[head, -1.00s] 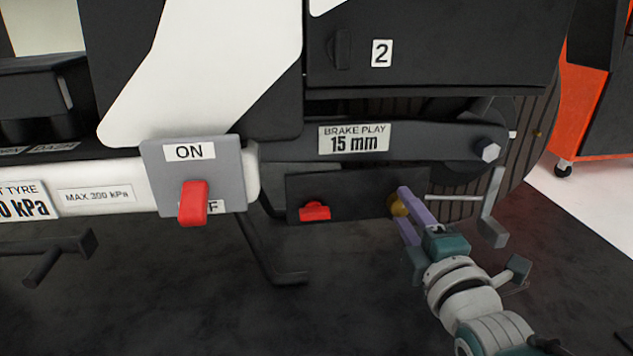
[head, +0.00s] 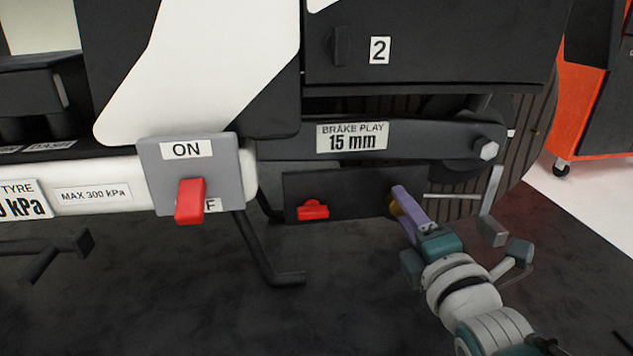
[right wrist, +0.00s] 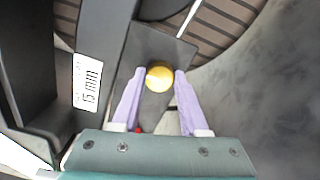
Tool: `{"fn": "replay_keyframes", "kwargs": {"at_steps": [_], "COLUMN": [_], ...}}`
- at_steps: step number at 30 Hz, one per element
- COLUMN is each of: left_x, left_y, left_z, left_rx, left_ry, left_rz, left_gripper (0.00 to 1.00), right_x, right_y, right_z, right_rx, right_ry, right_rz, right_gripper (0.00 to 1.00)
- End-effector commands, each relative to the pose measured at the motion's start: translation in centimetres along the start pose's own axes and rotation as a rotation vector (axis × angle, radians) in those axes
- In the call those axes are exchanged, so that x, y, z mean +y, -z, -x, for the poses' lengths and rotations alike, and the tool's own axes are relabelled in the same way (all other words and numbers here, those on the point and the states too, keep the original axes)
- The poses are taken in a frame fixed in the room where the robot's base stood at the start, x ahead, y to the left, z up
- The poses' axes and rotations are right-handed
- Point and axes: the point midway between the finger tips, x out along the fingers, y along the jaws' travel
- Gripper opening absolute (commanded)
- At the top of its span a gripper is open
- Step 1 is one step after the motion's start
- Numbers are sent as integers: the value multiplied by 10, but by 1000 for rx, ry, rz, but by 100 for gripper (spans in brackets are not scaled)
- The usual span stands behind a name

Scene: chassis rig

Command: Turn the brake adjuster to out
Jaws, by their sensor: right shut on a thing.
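The brake adjuster appears to be the round brass-yellow knob (head: 393,205) at the right end of a dark panel (head: 350,188) under the "BRAKE PLAY 15 mm" label (head: 352,136). It also shows in the right wrist view (right wrist: 159,78), with a small pale mark on its face. My right gripper (head: 400,200) is shut on the knob, its lilac fingers on either side of it; they also show in the right wrist view (right wrist: 158,85). In the head view the fingers hide most of the knob. No "out" marking is readable. My left gripper is not in view.
A red part (head: 313,209) sits on the same panel, left of the knob. A grey ON/OFF switch plate with a red lever (head: 190,200) is further left. A thin rod and grey pedal (head: 491,232) stand close to the right of my gripper.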

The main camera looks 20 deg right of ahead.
Motion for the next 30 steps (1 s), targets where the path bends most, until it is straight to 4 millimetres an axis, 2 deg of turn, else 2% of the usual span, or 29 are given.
{"fn": "replay_keyframes", "kwargs": {"at_steps": [1, 2, 9, 17, 20, 30], "left_x": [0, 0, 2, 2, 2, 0], "left_y": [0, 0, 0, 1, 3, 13], "left_z": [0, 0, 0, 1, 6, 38], "left_rx": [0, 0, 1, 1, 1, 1], "left_ry": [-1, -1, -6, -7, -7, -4], "left_rz": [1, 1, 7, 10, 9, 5], "left_gripper": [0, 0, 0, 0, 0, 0], "right_x": [1, 1, 0, 0, 2, 3], "right_y": [0, 0, 0, 0, 0, -1], "right_z": [0, 0, 0, 1, 8, 73], "right_rx": [0, 0, 0, 1, 1, 1], "right_ry": [-2, -2, -2, -1, 2, 3], "right_rz": [3, 3, 2, 1, 1, 0], "right_gripper": [0, 44, 71, 74, 74, 74]}}
